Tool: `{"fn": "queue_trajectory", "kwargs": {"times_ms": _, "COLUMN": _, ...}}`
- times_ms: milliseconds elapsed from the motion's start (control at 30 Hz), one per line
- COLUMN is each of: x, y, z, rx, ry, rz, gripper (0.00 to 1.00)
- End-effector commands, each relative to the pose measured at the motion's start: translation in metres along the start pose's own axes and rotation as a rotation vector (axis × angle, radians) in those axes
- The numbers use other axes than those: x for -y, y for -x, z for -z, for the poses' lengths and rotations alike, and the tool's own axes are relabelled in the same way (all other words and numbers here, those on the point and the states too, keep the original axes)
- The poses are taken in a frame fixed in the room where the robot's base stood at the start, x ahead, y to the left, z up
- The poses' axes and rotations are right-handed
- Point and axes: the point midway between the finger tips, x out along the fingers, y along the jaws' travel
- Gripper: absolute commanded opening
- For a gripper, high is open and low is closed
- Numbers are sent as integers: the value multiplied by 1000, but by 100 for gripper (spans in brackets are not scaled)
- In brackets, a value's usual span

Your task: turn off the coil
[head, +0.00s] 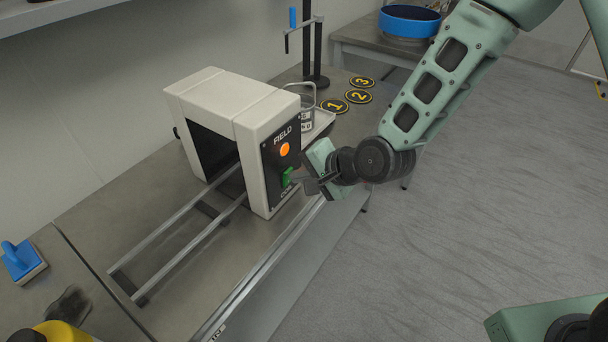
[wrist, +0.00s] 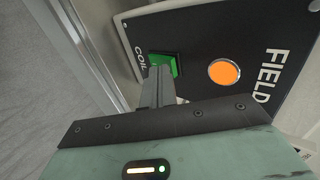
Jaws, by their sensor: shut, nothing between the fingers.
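The coil unit (head: 228,112) is a cream arch-shaped housing on the bench with a dark front panel. On the panel, the orange FIELD light (head: 284,149) is lit above the green COIL switch (head: 287,177). The wrist view also shows the orange light (wrist: 223,72) and the green switch (wrist: 168,64). My gripper (head: 307,183) is shut and empty, with its fingertips right by the green switch. In the wrist view the fingers (wrist: 156,86) overlap the switch's lower edge; I cannot tell whether they touch it.
Two metal rails (head: 185,232) run through the arch toward the front. A blue-handled block (head: 20,260) sits at the left. Open floor lies to the right.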

Motion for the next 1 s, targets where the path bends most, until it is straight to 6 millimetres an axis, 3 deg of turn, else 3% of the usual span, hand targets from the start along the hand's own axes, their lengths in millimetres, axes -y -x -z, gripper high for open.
{"fn": "queue_trajectory", "kwargs": {"times_ms": 1000, "x": 18, "y": 7, "z": 0, "rx": 0, "ry": 0, "rz": -1, "gripper": 0}}
